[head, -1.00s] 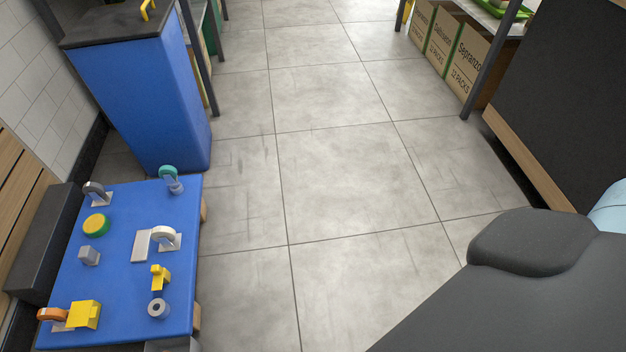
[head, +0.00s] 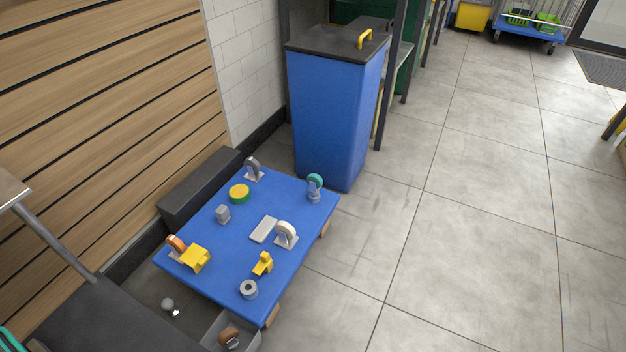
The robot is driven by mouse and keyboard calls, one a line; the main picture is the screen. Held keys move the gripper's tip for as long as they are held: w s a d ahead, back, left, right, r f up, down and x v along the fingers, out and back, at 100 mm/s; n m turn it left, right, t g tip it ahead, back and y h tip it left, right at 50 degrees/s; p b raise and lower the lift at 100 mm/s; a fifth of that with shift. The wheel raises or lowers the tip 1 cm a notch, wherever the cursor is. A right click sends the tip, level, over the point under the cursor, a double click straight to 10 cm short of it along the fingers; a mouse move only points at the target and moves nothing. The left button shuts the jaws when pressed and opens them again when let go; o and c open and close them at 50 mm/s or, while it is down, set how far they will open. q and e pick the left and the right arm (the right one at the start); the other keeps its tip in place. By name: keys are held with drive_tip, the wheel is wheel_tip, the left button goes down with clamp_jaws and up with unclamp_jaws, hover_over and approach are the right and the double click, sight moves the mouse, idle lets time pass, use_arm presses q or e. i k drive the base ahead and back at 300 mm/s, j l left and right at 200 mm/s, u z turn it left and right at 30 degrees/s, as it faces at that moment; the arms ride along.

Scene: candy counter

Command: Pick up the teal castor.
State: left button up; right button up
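The teal castor (head: 316,184) stands near the far right corner of a low blue platform (head: 207,240) in the head view. Its teal wheel is on top and its grey base rests on or beside the platform's surface. Around it on the platform are a white castor (head: 287,233), a dark grey castor (head: 254,168) and an orange castor (head: 177,244). Neither of my grippers shows in the head view.
The platform also carries a green-yellow disc (head: 239,194), a grey block (head: 223,214), yellow pieces (head: 195,258) and a grey ring (head: 249,289). A tall blue bin (head: 335,120) stands just behind it. A grey box (head: 241,334) sits at the near edge. Open floor (head: 440,260) lies right.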

sight(315, 181)
drive_tip(key=i+l+u, duration=0.25)
drive_tip(key=i+l, duration=0.25)
drive_tip(key=i+l+u, duration=0.15)
drive_tip(key=l, duration=0.3)
drive_tip(key=i+l+u, duration=0.1)
drive_tip(key=i+l, duration=0.2)
drive_tip(key=i+l+u, duration=0.15)
drive_tip(key=l, duration=0.25)
drive_tip(key=i+l+u, duration=0.1)
drive_tip(key=i+l, duration=0.15)
drive_tip(key=l, duration=0.15)
drive_tip(key=i+l+u, duration=0.15)
drive_tip(key=l, duration=0.3)
drive_tip(key=i+l, duration=0.15)
drive_tip(key=i, duration=0.45)
